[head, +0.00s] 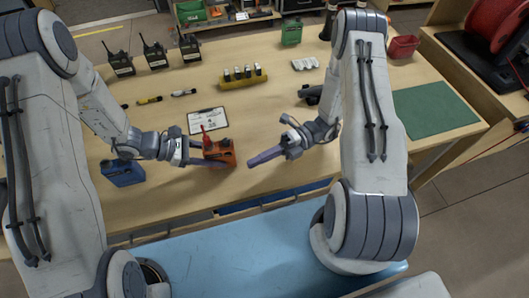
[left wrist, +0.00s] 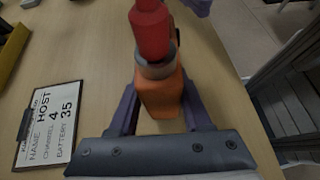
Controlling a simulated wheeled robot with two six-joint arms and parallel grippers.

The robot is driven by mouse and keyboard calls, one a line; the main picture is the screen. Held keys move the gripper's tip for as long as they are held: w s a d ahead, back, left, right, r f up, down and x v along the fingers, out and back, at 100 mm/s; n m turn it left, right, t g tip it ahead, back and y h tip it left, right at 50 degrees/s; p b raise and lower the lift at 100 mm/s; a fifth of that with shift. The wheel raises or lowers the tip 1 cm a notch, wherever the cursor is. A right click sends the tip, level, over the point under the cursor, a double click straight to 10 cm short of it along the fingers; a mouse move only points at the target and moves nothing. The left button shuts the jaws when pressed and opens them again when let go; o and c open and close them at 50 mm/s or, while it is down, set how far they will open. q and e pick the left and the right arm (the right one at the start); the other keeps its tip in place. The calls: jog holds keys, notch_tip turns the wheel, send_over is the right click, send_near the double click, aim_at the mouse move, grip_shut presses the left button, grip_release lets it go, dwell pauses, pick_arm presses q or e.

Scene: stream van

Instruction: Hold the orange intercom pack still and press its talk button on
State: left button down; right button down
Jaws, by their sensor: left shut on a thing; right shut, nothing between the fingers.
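The orange intercom pack (head: 221,152) stands on the wooden table near its front edge, with a red part (head: 205,133) at its top left. In the left wrist view the orange pack (left wrist: 160,98) sits between my left fingers, its red part (left wrist: 151,32) pointing away from the wrist. My left gripper (head: 206,158) is shut on the pack's sides. My right gripper (head: 252,162) is shut and empty, a little to the right of the pack and apart from it. The talk button cannot be made out in either view.
A blue pack (head: 123,172) stands left of my left gripper. A clipboard (head: 208,120) lies behind the orange pack. Several black radios (head: 155,55) stand at the back left. A yellow holder (head: 243,77) and a green mat (head: 434,108) lie farther off. Bare table lies around my right gripper.

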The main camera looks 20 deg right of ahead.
aim_at(228, 154)
jog(key=x, duration=0.5)
jog(key=shift+a, duration=0.25)
jog(key=w, duration=0.2)
jog(key=shift+w+d, duration=0.4)
jog(key=shift+w, duration=0.55)
